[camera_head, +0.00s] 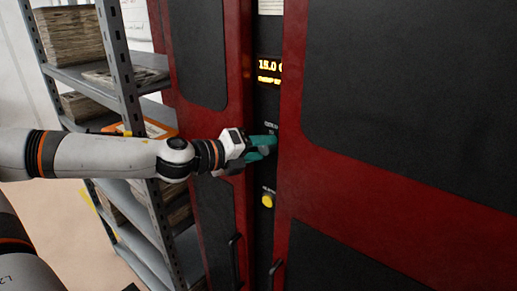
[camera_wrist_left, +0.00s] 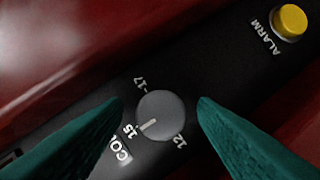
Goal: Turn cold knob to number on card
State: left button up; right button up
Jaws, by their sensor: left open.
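The cold knob (camera_wrist_left: 160,114) is a round grey dial with a pale pointer line, on a black panel strip. Printed marks -17, 15 and 12 stand around it, and the pointer is at the mark reading 15. My left gripper (camera_wrist_left: 160,103) has teal fingers, one on each side of the knob, open and apart from it. In the head view the left gripper (camera_head: 266,145) is at the panel and hides most of the knob. The display (camera_head: 269,70) above reads about 15.0 in yellow digits. No number on a card can be read. My right gripper is not in view.
A yellow alarm button (camera_head: 267,200) is below the knob, also in the wrist view (camera_wrist_left: 289,22). Red cabinet doors (camera_head: 400,160) flank the black strip, with dark handles low down. A grey shelf rack (camera_head: 120,70) with stacked boards stands at the left.

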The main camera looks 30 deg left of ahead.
pick_arm(q)
jog(key=c, duration=1)
jog(key=shift+o, duration=0.2)
jog(key=shift+f+n+h+b, duration=0.15)
jog(key=shift+n+h+b, duration=0.15)
jog(key=shift+n+b, duration=0.45)
jog(key=shift+n+t, duration=0.3)
jog(key=shift+n, duration=0.25)
jog(key=n+t+b, duration=0.1)
jog(key=n+b, duration=0.2)
jog(key=b, duration=0.1)
jog(key=n+t+h+b, duration=0.1)
jog(key=n+b, duration=0.3)
jog(key=b, duration=0.1)
jog(key=f+n+t+b, duration=0.1)
jog(key=n+b, duration=0.2)
jog(key=b, duration=0.2)
jog(key=shift+r+n+t+y+b, duration=0.15)
jog(key=shift+n+t+b, duration=0.3)
jog(key=shift+n+b, duration=0.65)
jog(key=shift+f+n+t+y+b, duration=0.1)
jog(key=shift+n+t+y+b, duration=0.3)
jog(key=shift+n, duration=1.2)
jog(key=shift+r, duration=0.1)
